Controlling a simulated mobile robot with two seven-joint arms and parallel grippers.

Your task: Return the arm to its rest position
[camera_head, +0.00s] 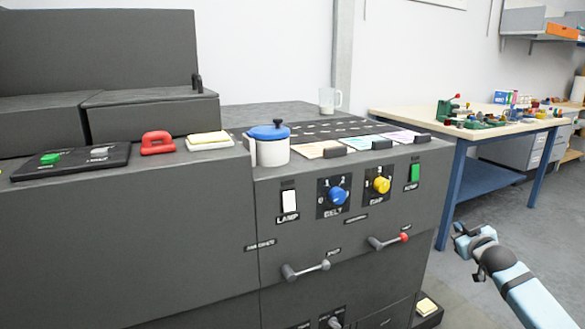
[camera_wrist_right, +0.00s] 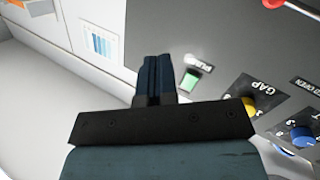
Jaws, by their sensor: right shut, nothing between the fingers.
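My right arm comes in from the lower right of the head view. Its gripper (camera_head: 460,230) is in the air to the right of the grey machine, in front of the workbench, apart from both. In the right wrist view the two dark fingers (camera_wrist_right: 157,62) are together with nothing between them. The green pump switch (camera_wrist_right: 190,80) appears just right of the fingers in that view, and it also shows on the machine front in the head view (camera_head: 415,173). My left gripper is not in view.
The grey machine (camera_head: 130,250) has a blue belt knob (camera_head: 337,196), a yellow gap knob (camera_head: 381,185), a white lamp switch (camera_head: 289,201) and projecting levers (camera_head: 390,241). A blue-lidded pot (camera_head: 270,146) stands on top. A workbench (camera_head: 400,119) is behind. Floor shows beside my right arm.

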